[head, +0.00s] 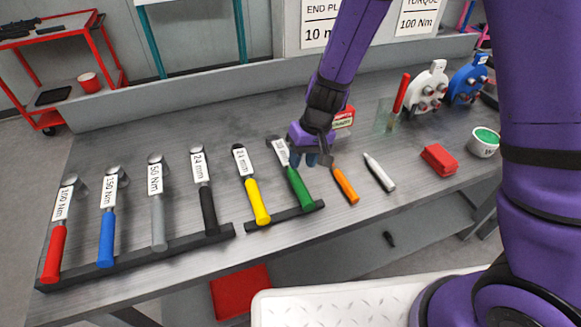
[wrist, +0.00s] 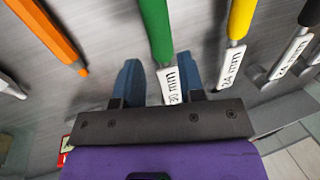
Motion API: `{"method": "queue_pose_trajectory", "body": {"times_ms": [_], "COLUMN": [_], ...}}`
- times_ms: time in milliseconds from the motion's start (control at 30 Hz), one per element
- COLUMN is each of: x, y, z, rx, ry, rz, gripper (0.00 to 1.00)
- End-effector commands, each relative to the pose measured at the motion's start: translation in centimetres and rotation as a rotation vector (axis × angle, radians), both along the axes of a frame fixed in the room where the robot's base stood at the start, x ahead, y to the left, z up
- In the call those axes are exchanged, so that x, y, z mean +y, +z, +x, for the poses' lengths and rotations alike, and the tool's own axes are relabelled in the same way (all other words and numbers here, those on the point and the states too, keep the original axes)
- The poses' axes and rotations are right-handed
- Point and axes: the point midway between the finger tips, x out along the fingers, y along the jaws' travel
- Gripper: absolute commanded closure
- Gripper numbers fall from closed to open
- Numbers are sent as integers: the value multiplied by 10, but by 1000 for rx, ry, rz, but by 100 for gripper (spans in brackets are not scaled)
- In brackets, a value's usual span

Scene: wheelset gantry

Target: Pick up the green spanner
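The green spanner (head: 298,187) lies on the bench with its handle end on a short black rack, to the right of the yellow spanner (head: 256,200). Its white label shows beside my gripper (head: 311,160). In the wrist view the green spanner (wrist: 156,30) runs from the top edge down between the two blue fingers of my gripper (wrist: 158,65). The fingers are apart, with a gap visible beside the labelled shank. I cannot tell whether they are at the shank's height or above it. The spanner's head end is hidden behind the gripper body in the wrist view.
An orange-handled tool (head: 345,186) and a white marker-like tool (head: 379,172) lie close on the right. A red block (head: 439,159) and a bowl (head: 484,142) are farther right.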

Motion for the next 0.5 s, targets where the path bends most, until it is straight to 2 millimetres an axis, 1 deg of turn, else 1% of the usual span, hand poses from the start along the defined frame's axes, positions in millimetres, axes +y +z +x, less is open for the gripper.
{"method": "queue_pose_trajectory", "body": {"times_ms": [33, 100, 267, 333, 500], "x": [1, 3, 5, 6, 11], "y": [-7, -13, -20, -27, -50], "z": [-1, -1, -2, -3, -7], "rx": [2, 2, 0, 2, 3], "ry": [0, 1, -1, 1, -1], "rz": [-1, -1, -1, -1, -2], "gripper": [64, 64, 64, 64, 64]}}
